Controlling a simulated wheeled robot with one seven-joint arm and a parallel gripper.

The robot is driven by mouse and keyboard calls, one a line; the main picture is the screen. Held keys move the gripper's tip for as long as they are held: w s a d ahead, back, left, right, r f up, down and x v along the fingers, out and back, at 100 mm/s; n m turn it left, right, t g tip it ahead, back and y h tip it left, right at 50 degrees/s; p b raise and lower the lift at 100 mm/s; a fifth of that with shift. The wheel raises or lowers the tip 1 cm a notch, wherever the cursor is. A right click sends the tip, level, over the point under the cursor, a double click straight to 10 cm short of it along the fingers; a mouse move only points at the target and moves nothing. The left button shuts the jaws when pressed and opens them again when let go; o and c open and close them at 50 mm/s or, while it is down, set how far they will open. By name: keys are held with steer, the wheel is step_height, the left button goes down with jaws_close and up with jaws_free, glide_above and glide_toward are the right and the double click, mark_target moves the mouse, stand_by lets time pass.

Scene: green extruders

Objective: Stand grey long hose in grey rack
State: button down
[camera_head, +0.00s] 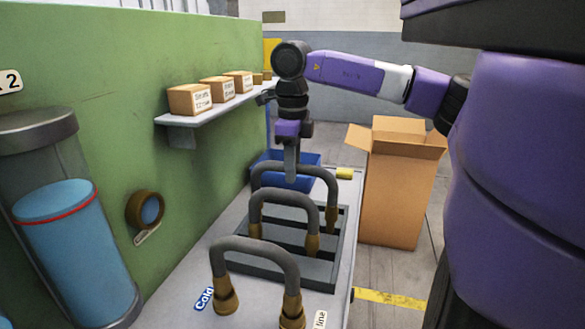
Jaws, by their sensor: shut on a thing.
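Three grey arched hoses with brown ends are in view. The farthest grey hose (323,177) is upright under my gripper (291,174), which is shut on the top of its arch. Its right brown end (332,220) is low over or in the back part of the grey rack (337,252); I cannot tell whether it touches the floor of the rack. Its left end is hidden behind the middle hose. The middle grey hose (281,197) stands upright at the rack. The nearest grey hose (256,244) stands upright at the rack's front edge, near the labels.
A blue bin (309,159) and a yellow piece (344,173) lie behind the rack. A cardboard box (395,200) stands on the floor at right. A shelf (200,115) with small boxes juts from the green wall at left. "Cold" (204,299) and "line" (320,320) labels are in front.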

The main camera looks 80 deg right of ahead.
steer(key=shift+f+b, duration=0.8)
steer(key=shift+f, duration=0.2)
steer(key=c, duration=1.1)
jaws_free()
steer(key=shift+c, duration=0.2)
step_height(320, 180, up, 8)
steer(key=shift+f, duration=0.1)
